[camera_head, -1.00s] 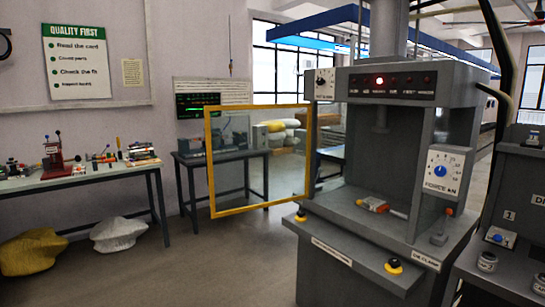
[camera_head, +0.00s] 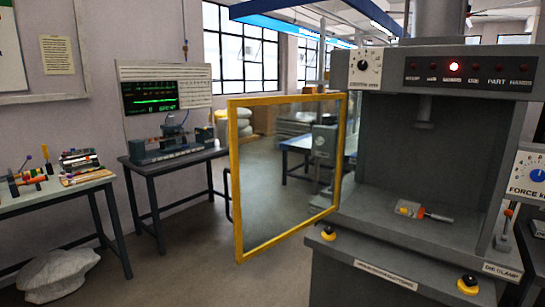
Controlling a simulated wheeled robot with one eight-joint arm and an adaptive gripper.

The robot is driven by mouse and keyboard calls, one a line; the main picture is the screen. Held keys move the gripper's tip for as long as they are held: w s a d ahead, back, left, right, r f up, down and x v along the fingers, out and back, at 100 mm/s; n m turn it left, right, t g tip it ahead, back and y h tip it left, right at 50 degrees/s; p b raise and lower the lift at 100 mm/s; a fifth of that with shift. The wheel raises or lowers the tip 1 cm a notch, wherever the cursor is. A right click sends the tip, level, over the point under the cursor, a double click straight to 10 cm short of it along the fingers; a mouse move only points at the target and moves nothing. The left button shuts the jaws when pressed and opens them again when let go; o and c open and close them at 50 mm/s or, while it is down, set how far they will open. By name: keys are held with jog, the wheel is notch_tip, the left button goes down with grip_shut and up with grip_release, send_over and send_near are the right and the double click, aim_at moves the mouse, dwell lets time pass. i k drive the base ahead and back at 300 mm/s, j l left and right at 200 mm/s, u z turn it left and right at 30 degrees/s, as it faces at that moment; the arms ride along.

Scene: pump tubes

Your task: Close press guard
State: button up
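The press guard (camera_head: 236,180) is a clear panel in a yellow frame. It stands swung open to the left of the grey press (camera_head: 430,160), joined near the press's left front edge. A dark handle (camera_head: 227,195) shows at the frame's left edge. The press opening is uncovered, and a small part with orange and yellow on it (camera_head: 423,211) lies on the press bed. My gripper is not in view.
A dark table (camera_head: 175,165) with a device stands behind the guard to the left. A workbench (camera_head: 60,190) with tools is at the far left, with a pale sack (camera_head: 58,275) on the floor below. Open floor lies in front of the guard.

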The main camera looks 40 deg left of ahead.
aim_at(233, 104)
jog(key=k+j, duration=0.1)
jog(key=j, duration=0.3)
jog(key=j+z, duration=0.1)
jog(key=j, duration=0.3)
jog(key=k+j, duration=0.15)
jog(key=j, duration=0.25)
jog(key=k+j, duration=0.1)
jog(key=j, duration=0.3)
jog(key=k+j+z, duration=0.1)
jog(key=j, duration=0.3)
jog(key=k+j, duration=0.1)
jog(key=j, duration=0.3)
jog(key=k+j+z, duration=0.1)
jog(key=j, duration=1)
jog(key=k+j+z, duration=0.1)
jog(key=j, duration=0.55)
